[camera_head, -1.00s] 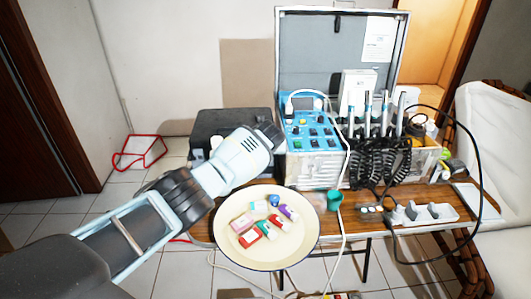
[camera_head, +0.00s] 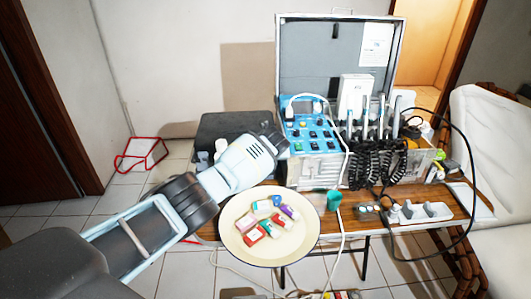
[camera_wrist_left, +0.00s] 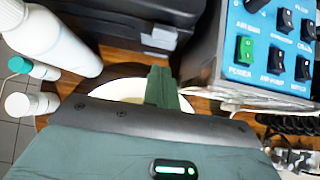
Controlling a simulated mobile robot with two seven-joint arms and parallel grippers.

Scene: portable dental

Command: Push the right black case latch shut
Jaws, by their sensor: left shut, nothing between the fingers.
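The black case (camera_head: 232,128) stands at the back left of the wooden table, partly hidden behind my left arm in the head view. In the left wrist view the case (camera_wrist_left: 120,12) is at the top. A grey latch (camera_wrist_left: 158,38) shows on its front face, near its right end; I cannot tell how far shut it is. My left gripper (camera_head: 283,147) is at the case's front right, beside the blue control panel. In the left wrist view its green fingers (camera_wrist_left: 162,80) are together and empty, just below the latch in the picture, with a gap visible. My right gripper is not in view.
The blue control panel (camera_wrist_left: 262,50) stands close right of the fingers. A white bottle (camera_wrist_left: 50,38) and smaller bottles (camera_wrist_left: 28,104) stand at left. A cream plate (camera_head: 240,240) with several small boxes is in front. A green cup (camera_head: 334,200) stands right of it.

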